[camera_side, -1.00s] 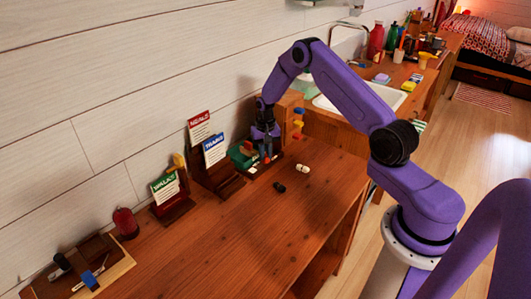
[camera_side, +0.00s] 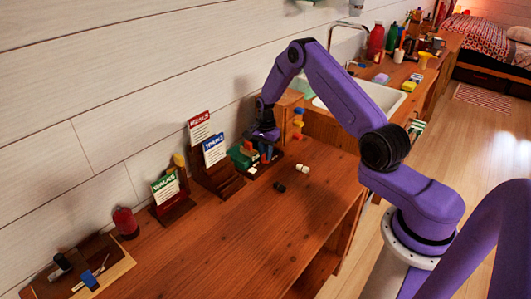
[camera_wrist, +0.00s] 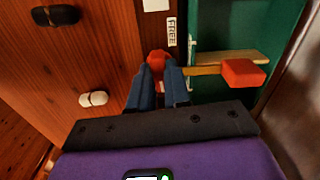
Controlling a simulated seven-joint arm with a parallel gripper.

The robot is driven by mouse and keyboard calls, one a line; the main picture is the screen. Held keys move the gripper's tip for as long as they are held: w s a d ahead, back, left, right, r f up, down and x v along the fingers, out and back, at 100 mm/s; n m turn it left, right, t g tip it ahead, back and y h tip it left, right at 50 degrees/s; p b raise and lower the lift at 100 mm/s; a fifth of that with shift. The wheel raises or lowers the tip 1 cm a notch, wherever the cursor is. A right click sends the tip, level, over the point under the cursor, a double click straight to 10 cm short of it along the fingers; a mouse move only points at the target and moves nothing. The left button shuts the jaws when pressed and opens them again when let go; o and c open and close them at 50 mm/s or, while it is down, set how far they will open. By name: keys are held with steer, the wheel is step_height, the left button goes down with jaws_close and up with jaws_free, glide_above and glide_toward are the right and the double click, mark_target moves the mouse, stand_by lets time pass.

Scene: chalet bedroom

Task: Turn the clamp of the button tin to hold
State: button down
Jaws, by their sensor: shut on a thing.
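The green button tin (camera_side: 240,160) stands at the back of the wooden worktop by the wall; it also shows as a green box (camera_wrist: 222,30) at the upper right in the wrist view. My gripper (camera_wrist: 158,75) points down beside the tin, its two dark fingers shut on a red knob (camera_wrist: 157,58). Whether this knob belongs to the clamp I cannot tell, as the fingers hide its lower part. A label reading FREE (camera_wrist: 171,32) sits just beyond it. A yellowish bar with a red block (camera_wrist: 243,73) lies right of the fingers, against the tin. In the side view my gripper (camera_side: 266,153) partly covers the tin.
A black piece (camera_side: 279,187) and a white piece (camera_side: 302,168) lie on the worktop in front. Card holders (camera_side: 214,152) stand left of the tin. A wooden block with coloured pegs (camera_side: 298,124) is close behind right. The front worktop is mostly clear.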

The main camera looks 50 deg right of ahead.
steer(key=shift+m, duration=0.6)
steer(key=c, duration=1.1)
jaws_free()
step_height(320, 180, up, 18)
steer(key=shift+f, duration=0.25)
